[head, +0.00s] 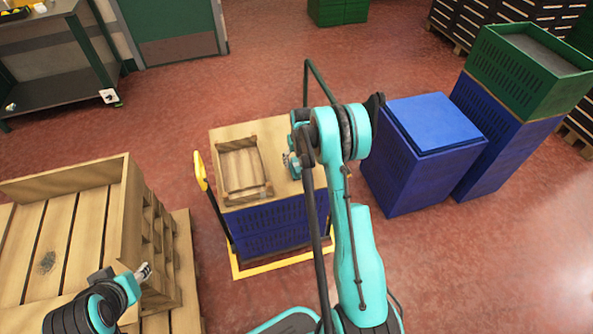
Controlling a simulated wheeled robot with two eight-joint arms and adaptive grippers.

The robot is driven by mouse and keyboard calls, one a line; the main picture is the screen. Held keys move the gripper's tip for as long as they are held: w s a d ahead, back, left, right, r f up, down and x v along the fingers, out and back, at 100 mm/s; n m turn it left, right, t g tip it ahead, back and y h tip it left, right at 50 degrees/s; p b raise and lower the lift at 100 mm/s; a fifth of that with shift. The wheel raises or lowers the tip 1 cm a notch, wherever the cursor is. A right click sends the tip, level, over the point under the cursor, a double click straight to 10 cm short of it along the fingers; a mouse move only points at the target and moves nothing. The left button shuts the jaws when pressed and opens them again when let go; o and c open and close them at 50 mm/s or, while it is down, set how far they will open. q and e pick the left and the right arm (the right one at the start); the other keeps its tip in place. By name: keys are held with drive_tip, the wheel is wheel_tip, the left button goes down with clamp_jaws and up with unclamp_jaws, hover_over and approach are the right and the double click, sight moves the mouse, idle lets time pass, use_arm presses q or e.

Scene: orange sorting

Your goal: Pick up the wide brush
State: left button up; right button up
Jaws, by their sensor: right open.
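I cannot make out a wide brush for certain in the head view. My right gripper (289,163) is over the right part of the wooden top (295,203) of the blue crate stack, beside a small wooden tray (240,143). It is open, and no object shows in it; my arm hides part of that area. My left gripper (144,271) is at the lower left, by the side of the large wooden crate (127,225). Its jaws are too small to read.
The blue crate stack (268,228) stands on a yellow-framed trolley (275,262). Blue crates (425,170) and a green crate (525,75) stand at the right. A dark workbench (50,85) with small items is at the upper left. Red floor is clear between them.

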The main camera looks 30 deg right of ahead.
sight(296, 164)
drive_tip(key=f+b, duration=0.1)
drive_tip(key=f, duration=0.1)
drive_tip(key=w+f+b, duration=0.1)
drive_tip(key=f, duration=0.1)
drive_tip(key=shift+a, duration=0.1)
drive_tip(key=shift+w+f, duration=0.15)
drive_tip(key=shift+f, duration=0.1)
drive_tip(key=shift+r, duration=0.1)
drive_tip(key=shift+f+b, duration=0.3)
drive_tip(key=shift+b, duration=0.05)
drive_tip(key=c, duration=1.3)
